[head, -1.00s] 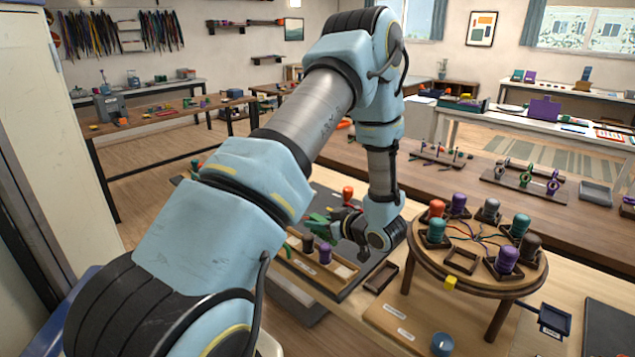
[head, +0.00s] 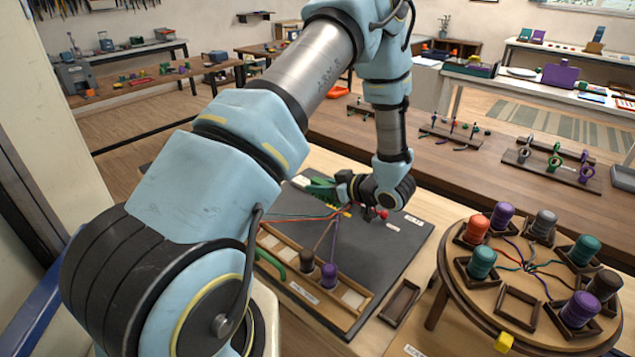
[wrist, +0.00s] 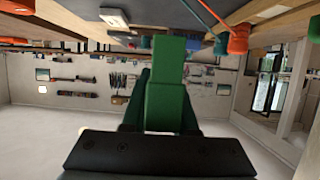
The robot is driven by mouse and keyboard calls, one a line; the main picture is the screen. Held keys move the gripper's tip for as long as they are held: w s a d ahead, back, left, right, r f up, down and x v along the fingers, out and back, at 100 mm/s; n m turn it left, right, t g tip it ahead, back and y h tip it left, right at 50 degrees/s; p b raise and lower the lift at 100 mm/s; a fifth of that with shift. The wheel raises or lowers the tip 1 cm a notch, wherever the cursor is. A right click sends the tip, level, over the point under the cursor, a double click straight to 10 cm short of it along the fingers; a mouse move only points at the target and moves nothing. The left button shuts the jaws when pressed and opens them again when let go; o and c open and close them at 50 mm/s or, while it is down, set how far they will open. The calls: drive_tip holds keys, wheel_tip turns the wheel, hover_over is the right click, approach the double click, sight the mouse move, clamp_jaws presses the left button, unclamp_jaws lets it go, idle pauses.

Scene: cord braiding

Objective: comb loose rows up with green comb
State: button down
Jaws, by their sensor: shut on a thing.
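My gripper (head: 345,187) is shut on the green comb (head: 318,186) above the back part of the dark mat (head: 395,262). The comb sticks out to the left of the gripper. In the wrist view the comb (wrist: 167,100) fills the middle, between the dark jaws. Coloured cords (head: 290,217), orange and blue among them, run left from beneath the gripper. A brown bobbin (head: 306,259) and a purple bobbin (head: 328,276) sit in the wooden tray (head: 318,296) with cords rising from them. The arm hides part of the work, so I cannot tell whether the comb touches the cords.
A round wooden stand (head: 448,268) at right carries several bobbins around crossing cords; one square holder (head: 520,308) on it is empty. A small empty tray (head: 400,302) lies beside the mat. A rack with coloured rings (head: 553,168) stands on the bench behind.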

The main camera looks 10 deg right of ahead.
drive_tip(key=shift+f+b, duration=2.9)
drive_tip(key=shift+f, duration=1.25)
drive_tip(key=shift+w, duration=0.1)
drive_tip(key=shift+w+d, duration=1)
drive_tip(key=shift+d, duration=0.1)
wheel_tip(320, 180, up, 9)
drive_tip(key=p, duration=0.6)
drive_tip(key=shift+s+a+p, duration=0.35)
drive_tip(key=shift+p, duration=0.05)
